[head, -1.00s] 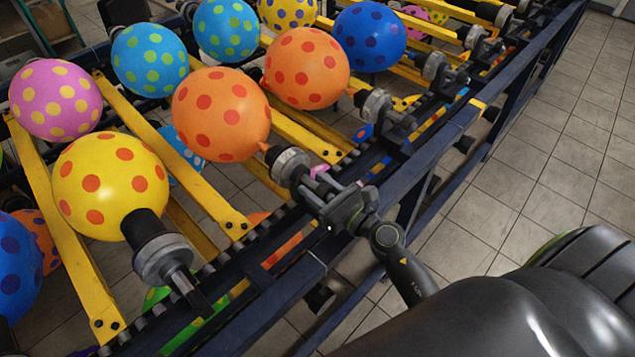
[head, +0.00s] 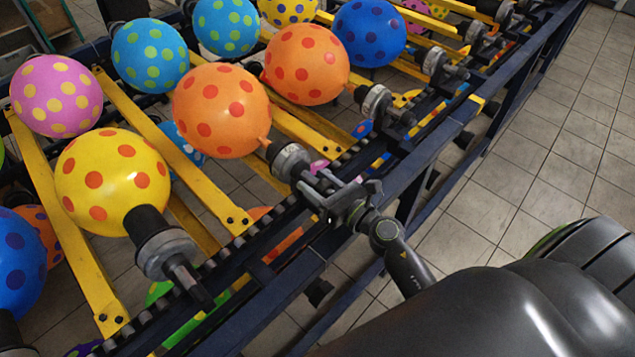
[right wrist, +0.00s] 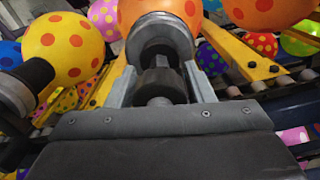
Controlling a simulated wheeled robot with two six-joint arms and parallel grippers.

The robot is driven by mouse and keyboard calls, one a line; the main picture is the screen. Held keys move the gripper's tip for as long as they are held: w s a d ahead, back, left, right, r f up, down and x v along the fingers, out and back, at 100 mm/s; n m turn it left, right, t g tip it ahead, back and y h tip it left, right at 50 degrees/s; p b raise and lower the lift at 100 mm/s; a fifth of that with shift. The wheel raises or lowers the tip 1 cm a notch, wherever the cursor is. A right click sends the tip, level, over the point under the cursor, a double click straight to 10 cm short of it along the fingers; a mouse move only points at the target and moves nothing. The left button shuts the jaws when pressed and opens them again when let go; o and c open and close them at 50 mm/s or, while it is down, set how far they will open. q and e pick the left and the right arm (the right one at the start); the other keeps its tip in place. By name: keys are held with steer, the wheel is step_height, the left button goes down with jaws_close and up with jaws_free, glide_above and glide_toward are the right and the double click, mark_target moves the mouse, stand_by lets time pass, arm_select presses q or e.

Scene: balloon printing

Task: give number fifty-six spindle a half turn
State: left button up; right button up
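The spindle (head: 287,160) with the orange red-dotted balloon (head: 221,110) sits at the rail. No number is readable on it, so I cannot confirm it is fifty-six. My right gripper (head: 323,187) is at this spindle's outer end, its fingers on either side of the shaft. The orange balloon (right wrist: 132,10) is just beyond. My left gripper is not in view.
A neighbouring spindle (head: 168,254) bears a yellow balloon (head: 112,182). Another spindle (head: 376,103) bears a second orange balloon (head: 306,64). Yellow bars (head: 72,250) run between balloons. A dark blue rail (head: 400,183) passes under my right gripper. Tiled floor (head: 540,150) is open at right.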

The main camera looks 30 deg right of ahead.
steer(key=shift+o, duration=1.1)
steer(key=b+v, duration=0.1)
steer(key=v, duration=0.2)
steer(key=b+v, duration=0.1)
steer(key=v, duration=0.1)
steer(key=b+v, duration=0.1)
steer(key=v, duration=0.2)
steer(key=shift+s+d+f, duration=0.15)
steer(key=shift+s+f, duration=0.15)
steer(key=b+v, duration=0.6)
steer(key=v, duration=0.2)
steer(key=shift+s+r, duration=0.2)
steer(key=shift+s, duration=0.2)
steer(key=shift+d, duration=0.1)
